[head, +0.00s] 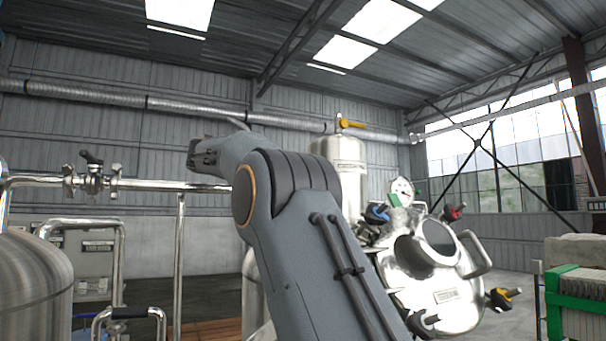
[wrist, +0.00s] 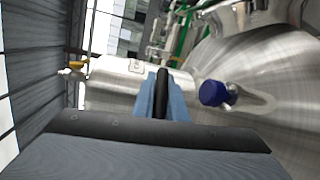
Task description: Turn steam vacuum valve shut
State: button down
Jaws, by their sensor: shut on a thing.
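In the wrist view my gripper (wrist: 161,95) has its blue fingers closed around a dark, upright bar-like handle (wrist: 162,82). The body of the valve under this handle is hidden by the fingers and the wrist. In the head view my arm crosses the middle, and I cannot make out the jaws or the held handle there. No readable label tells which valve is the steam vacuum valve. A blue-handled valve (wrist: 214,93) sits just right of the fingers in the wrist view, apart from them.
A steel tank (head: 347,180) with a yellow handle (head: 351,123) stands behind my arm. A steel vessel (head: 430,285) with a gauge (head: 402,188) and several colored handles is at right. A black-handled valve (head: 91,157) sits on the left pipe. A green-framed unit (head: 580,300) stands far right.

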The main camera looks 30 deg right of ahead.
jog(key=c, duration=2)
grip_release()
jog(key=shift+c, duration=0.2)
jog(key=shift+r, duration=0.1)
